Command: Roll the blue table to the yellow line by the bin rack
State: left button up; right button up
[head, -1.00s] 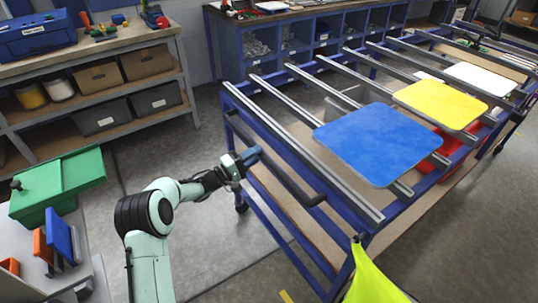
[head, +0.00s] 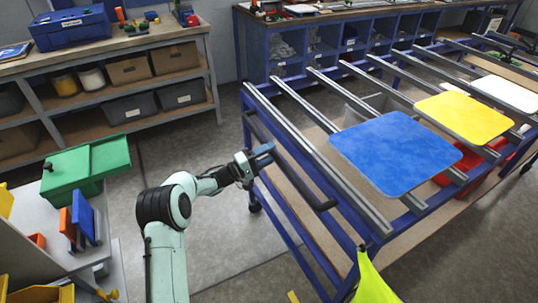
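The blue table (head: 292,138) is a blue frame on casters with grey rails across its top and a dark push handle (head: 312,190) along its near left side. Blue (head: 395,152), yellow (head: 463,117) and white (head: 506,93) panels lie on the rails. My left gripper (head: 264,157) is at the handle's middle and looks shut on it; the fingers are partly hidden. My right gripper is out of view. A short yellow strip (head: 292,297) shows on the floor at the bottom edge; I cannot tell whether it is the yellow line.
A shelf bench with brown and grey bins (head: 128,107) stands back left. A blue cubby workbench (head: 316,52) stands behind the table. A green box (head: 85,168) sits on a grey surface at left. A lime-yellow cloth (head: 373,283) hangs by the table's near corner. Grey floor is open between.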

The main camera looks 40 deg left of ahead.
pick_arm(q)
jog(key=shift+f, duration=0.15)
jog(key=shift+s+a+f, duration=0.1)
jog(key=shift+s, duration=0.2)
jog(key=v, duration=1.2)
jog(key=shift+s, duration=0.4)
jog(key=shift+w+a, duration=0.1)
